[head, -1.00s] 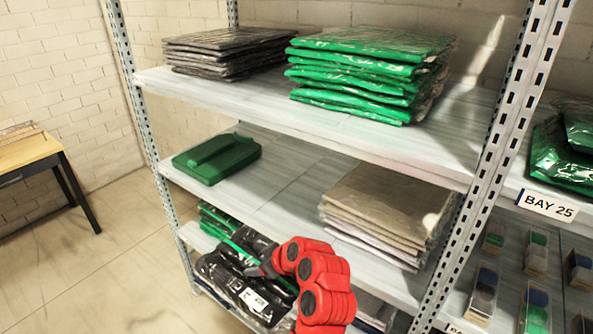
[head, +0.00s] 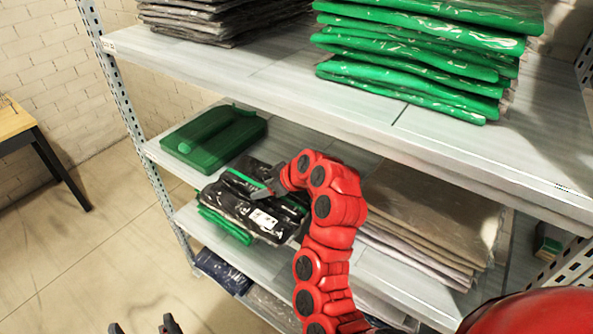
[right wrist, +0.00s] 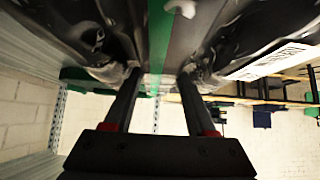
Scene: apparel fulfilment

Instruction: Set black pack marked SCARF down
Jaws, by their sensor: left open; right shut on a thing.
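A black pack (head: 236,212) in shiny clear wrap, with a green stripe and a white label, is in the head view, left of centre. My right gripper (head: 268,186) is shut on it at its upper side. In the right wrist view, the pack (right wrist: 90,35) fills the top, its green stripe running between the two fingers (right wrist: 156,85). The SCARF marking cannot be read. The pack appears at the shelf's front edge; whether it touches anything below cannot be told. My left gripper (head: 146,328) is open and empty at the bottom left edge, only its tips showing.
A green folded item (head: 213,140) lies on the middle shelf (head: 165,160). Beige and grey packs (head: 430,215) are stacked to the right. Green packs (head: 420,60) and dark packs (head: 215,18) fill the shelf above. Green-edged packs (head: 222,228) show below the held pack.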

